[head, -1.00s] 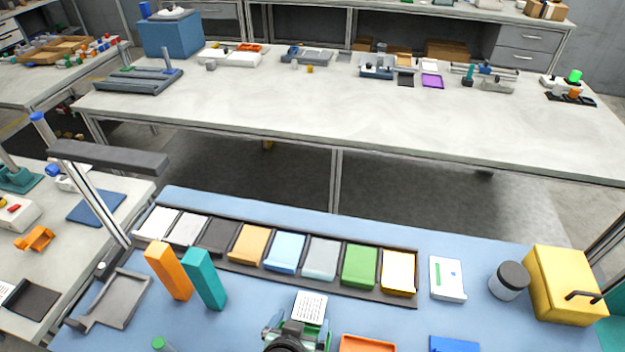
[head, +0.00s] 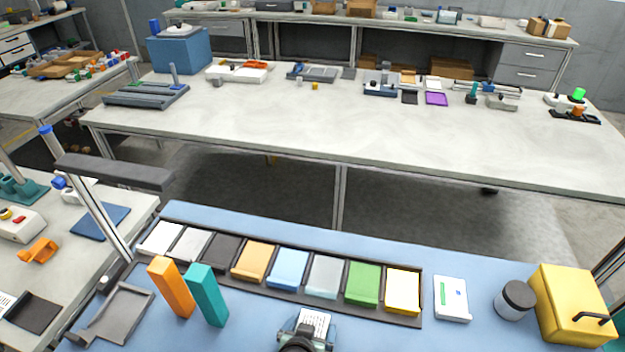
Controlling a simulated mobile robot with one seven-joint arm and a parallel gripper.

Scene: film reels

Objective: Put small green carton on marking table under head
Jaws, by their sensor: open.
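A small green box (head: 363,284) sits in the long dark rack, between a grey box and a yellow-edged white one. A grey tray-like plate (head: 112,314) lies at the left of the blue bench. A dark horizontal arm on a post, likely the marking head (head: 115,170), stands above and behind it. I cannot tell for sure that the plate is the marking table. My gripper (head: 303,330) is open at the bottom edge, in front of the rack; its fingers are mostly cut off. A white printed label (head: 315,322) shows beside it; what it belongs to is unclear.
An upright orange block (head: 172,288) and teal block (head: 206,296) stand between the plate and my gripper. Right of the rack (head: 330,296) are a white card-like box (head: 452,299), a dark-lidded jar (head: 514,299) and a yellow case (head: 573,305).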

